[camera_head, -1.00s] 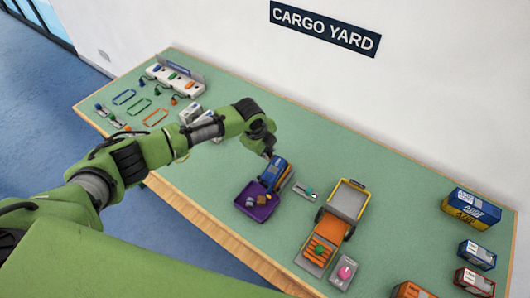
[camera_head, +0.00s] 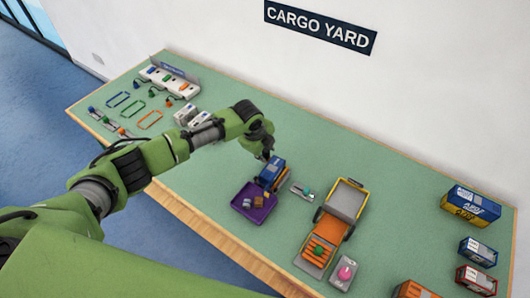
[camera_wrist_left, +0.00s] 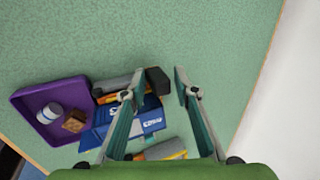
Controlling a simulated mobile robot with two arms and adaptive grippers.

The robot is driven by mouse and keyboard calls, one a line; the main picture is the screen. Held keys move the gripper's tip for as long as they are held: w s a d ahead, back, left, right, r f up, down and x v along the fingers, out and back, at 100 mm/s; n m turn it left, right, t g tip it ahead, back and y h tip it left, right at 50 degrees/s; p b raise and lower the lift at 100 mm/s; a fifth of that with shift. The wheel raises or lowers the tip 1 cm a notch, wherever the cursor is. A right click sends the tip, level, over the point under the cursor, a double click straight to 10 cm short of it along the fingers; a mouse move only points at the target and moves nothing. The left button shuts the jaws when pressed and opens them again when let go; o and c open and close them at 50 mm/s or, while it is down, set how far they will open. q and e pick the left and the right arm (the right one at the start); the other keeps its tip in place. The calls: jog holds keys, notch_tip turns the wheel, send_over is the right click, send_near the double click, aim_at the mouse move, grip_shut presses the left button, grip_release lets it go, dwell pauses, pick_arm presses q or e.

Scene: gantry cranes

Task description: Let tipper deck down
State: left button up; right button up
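The tray also shows in the left wrist view (camera_wrist_left: 22,101), holding a white-and-blue barrel (camera_wrist_left: 49,113) and a brown box (camera_wrist_left: 74,121). Beside the container (camera_wrist_left: 151,116) are a grey bar and a dark block (camera_wrist_left: 157,80). My left gripper (camera_head: 267,155) is over the container's far end. In the wrist view its fingers (camera_wrist_left: 158,74) are apart, with the dark block showing between them; contact cannot be told. My right gripper is not in view.
A small lever with a green knob (camera_head: 307,190) stands right of the container. An orange truck with a grey bed (camera_head: 345,200) and a pink knob (camera_head: 345,272) are further right. Boxes (camera_head: 470,207) stand far right. Green table is free behind the container.

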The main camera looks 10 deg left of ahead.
pick_arm(q)
jog(key=shift+w+d+f, duration=0.1)
jog(key=shift+w+f, duration=0.05)
jog(key=shift+w, duration=0.2)
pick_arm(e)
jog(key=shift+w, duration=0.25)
pick_arm(q)
jog(key=shift+s, duration=0.1)
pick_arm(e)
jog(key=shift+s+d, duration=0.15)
pick_arm(q)
jog(key=v, duration=1.2)
